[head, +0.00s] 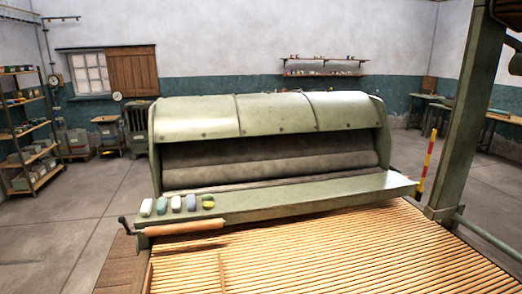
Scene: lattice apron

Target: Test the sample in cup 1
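No cup marked 1 can be made out in the head view. Neither of my grippers is in view.
A green machine (240,117) with grey rollers (270,155) stands ahead, its ledge (300,197) above a wooden slatted apron (330,250). A green post (462,120) rises at right, near a red-yellow striped pole (427,160). Shelves (25,130) stand far left; floor at left is clear.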

